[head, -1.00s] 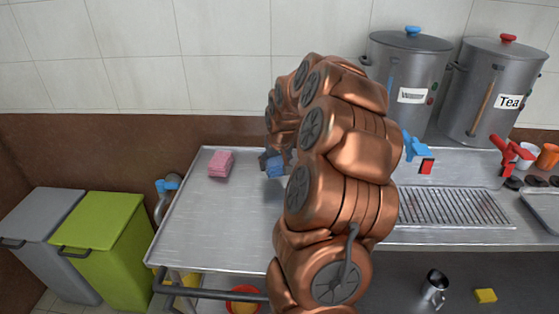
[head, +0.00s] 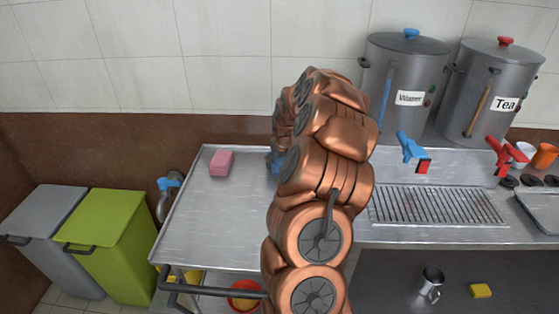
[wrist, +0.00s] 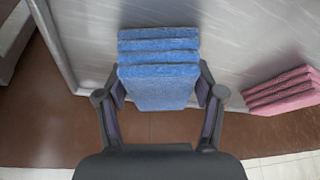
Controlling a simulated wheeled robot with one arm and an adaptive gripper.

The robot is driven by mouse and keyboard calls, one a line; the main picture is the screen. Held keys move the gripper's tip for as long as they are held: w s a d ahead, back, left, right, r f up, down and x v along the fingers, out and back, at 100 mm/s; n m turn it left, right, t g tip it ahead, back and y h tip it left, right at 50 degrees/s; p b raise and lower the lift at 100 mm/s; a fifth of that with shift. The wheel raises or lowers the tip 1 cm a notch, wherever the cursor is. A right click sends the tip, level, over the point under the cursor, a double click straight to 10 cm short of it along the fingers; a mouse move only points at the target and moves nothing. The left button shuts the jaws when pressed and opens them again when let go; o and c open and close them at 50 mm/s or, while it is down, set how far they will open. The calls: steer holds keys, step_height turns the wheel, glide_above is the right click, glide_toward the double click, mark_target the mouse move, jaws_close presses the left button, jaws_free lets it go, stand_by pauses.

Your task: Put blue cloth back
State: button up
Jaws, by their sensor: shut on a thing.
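The blue cloth (wrist: 158,72) is a folded stack held between the two fingers of my gripper (wrist: 160,98) in the wrist view. My gripper is shut on it from both sides. In the head view only a small part of the blue cloth (head: 274,161) shows at the left edge of my arm, over the steel cart top (head: 205,225). My arm hides most of the cloth and gripper there. I cannot tell whether the cloth touches the cart top.
A folded pink cloth (head: 221,163) lies on the cart top, left of the blue one. Water (head: 408,75) and tea (head: 497,90) urns with taps stand at the right. Green (head: 110,235) and grey (head: 45,225) bins stand at the left. The cart's left half is largely clear.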

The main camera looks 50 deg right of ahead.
steer(key=shift+f, duration=0.2)
steer(key=o, duration=1.1)
steer(key=b+v, duration=0.2)
steer(key=v, duration=1)
steer(key=shift+r+b, duration=0.2)
steer(key=shift+b, duration=0.15)
